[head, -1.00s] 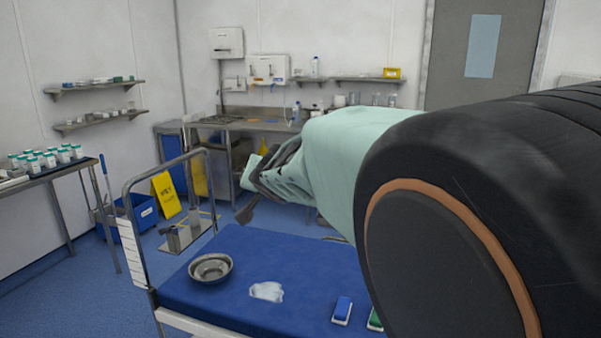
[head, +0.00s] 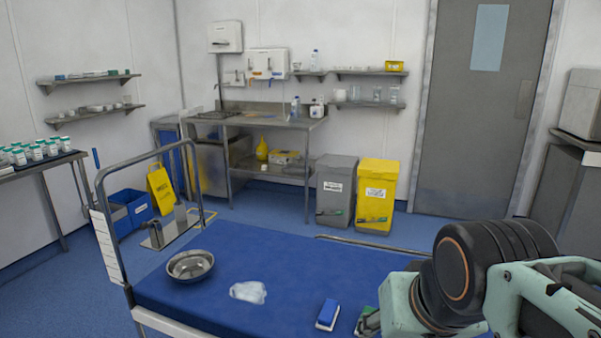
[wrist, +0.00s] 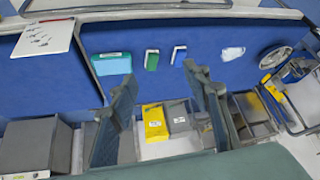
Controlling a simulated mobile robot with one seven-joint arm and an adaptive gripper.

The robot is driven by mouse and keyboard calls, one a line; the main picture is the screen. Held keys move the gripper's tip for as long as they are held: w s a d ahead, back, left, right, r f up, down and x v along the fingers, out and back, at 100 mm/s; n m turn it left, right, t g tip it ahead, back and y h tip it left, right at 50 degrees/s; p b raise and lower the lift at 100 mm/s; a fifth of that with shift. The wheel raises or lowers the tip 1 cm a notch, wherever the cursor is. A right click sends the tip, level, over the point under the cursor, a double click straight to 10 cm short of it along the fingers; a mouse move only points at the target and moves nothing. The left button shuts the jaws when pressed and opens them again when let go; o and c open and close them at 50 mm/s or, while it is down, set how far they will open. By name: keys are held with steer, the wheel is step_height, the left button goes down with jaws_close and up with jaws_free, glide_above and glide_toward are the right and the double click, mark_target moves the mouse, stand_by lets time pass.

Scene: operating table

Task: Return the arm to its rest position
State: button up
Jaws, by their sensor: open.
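My arm (head: 470,275) is folded at the lower right of the head view, over the near right part of the blue table (head: 290,262). My gripper (wrist: 160,74) is open in the wrist view, its two grey fingers apart with nothing between them. In the head view the gripper cannot be made out clearly.
On the table are a steel bowl (head: 190,265), a crumpled white cloth (head: 248,292) and a blue brush (head: 327,314). Grey (head: 336,190) and yellow (head: 376,196) bins stand behind.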

step_height(320, 180, up, 25)
steer(key=s+p, duration=0.2)
steer(key=p, duration=2.5)
steer(key=shift+s+d+n+g, duration=0.25)
steer(key=shift+s+n+g, duration=0.05)
steer(key=shift+s, duration=0.1)
